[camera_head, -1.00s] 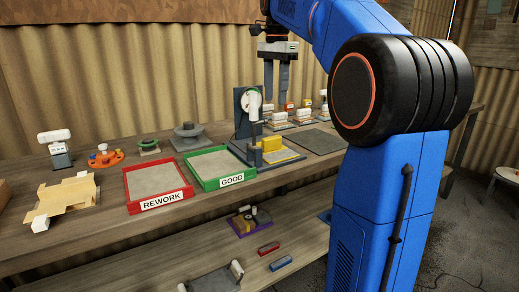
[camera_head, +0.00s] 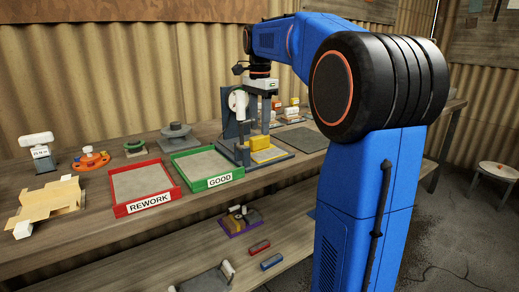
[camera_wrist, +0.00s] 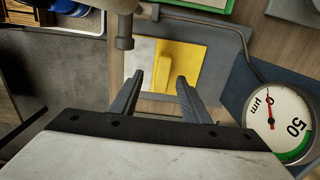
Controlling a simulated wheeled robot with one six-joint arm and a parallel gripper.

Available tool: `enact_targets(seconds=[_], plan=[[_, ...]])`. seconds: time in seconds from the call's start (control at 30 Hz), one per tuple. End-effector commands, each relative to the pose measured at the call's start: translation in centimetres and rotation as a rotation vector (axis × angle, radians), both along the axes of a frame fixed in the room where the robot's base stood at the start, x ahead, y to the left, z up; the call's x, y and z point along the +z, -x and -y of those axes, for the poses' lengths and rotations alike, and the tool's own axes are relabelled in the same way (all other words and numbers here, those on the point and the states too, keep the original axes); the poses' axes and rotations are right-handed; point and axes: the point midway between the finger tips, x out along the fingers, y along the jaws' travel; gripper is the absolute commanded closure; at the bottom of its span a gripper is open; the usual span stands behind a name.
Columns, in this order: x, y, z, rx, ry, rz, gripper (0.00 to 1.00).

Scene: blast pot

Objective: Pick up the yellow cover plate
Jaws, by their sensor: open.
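The yellow cover plate (camera_head: 260,143) sits on a grey fixture base in the gauge station on the bench, right of the GOOD tray. In the wrist view the yellow cover plate (camera_wrist: 192,62) lies flat and has a raised rib along its middle. A pale grey area shows on its left. My gripper (camera_head: 260,120) points down above the plate, with its fingers apart. In the wrist view my gripper (camera_wrist: 161,78) is open and empty, with its fingertips on either side of the rib's near end. I cannot tell the exact height left.
A round dial gauge (camera_wrist: 279,124) stands close on the right in the wrist view, and a metal post (camera_wrist: 124,30) is at upper left. The green GOOD tray (camera_head: 207,167) and red REWORK tray (camera_head: 144,187) are empty. A dark mat (camera_head: 301,139) lies right of the station.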

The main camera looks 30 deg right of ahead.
Motion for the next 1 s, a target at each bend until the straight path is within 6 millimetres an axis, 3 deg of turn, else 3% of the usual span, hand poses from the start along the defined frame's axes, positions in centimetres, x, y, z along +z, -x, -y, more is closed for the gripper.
enact_targets(seconds=[0.23,0.53,0.87,1.0], plan=[[-1.5,-0.2,0.1,0.000,0.000,-0.001,0.58],[-5.3,-0.6,0.4,0.000,-0.001,-0.001,0.58],[-5.8,-0.6,0.4,0.000,0.000,0.000,0.58],[-5.8,-0.6,0.4,0.000,0.000,0.000,0.89]])
